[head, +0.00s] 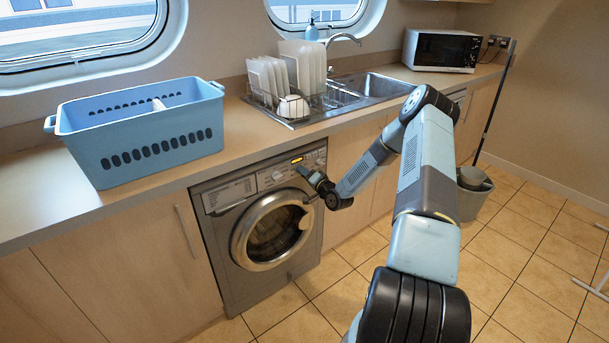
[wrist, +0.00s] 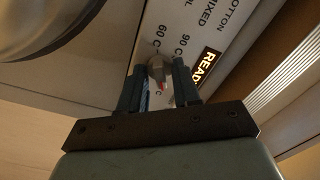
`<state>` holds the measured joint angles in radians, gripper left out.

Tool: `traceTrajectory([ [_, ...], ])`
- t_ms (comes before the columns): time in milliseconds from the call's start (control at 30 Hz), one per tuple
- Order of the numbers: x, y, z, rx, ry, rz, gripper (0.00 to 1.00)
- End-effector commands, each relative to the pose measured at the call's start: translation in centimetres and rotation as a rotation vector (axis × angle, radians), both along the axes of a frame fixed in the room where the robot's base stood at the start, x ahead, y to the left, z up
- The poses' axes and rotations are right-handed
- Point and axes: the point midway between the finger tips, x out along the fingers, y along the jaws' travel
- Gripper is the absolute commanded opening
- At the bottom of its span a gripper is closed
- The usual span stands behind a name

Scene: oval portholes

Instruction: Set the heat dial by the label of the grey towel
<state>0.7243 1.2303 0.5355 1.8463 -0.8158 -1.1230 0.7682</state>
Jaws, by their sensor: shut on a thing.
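The washing machine (head: 232,290) stands under the counter in the head view, its control panel at the top. My gripper (head: 304,170) is at the right part of that panel. In the wrist view, my gripper (wrist: 158,67) is shut on a small grey heat dial (wrist: 157,71), one finger on each side. The dial has a red mark pointing down in the picture, toward labels partly hidden by the fingers. "60 C" and "90 C" are readable beside it. No grey towel or its label is clearly visible.
A lit display (wrist: 208,67) beside the dial begins "READ". A blue basket (head: 140,145) sits on the counter with a small white item showing inside. A dish rack (head: 265,97) stands beside the sink. A grey bucket (head: 470,200) is on the tiled floor at right.

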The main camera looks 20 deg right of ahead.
Motion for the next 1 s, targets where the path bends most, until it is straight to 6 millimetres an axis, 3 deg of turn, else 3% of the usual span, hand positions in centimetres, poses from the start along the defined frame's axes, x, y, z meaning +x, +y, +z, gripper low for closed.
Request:
traceTrajectory([
  [1000, -0.07, -0.56, -0.45, 0.861, 0.284, -0.011, 0.01],
])
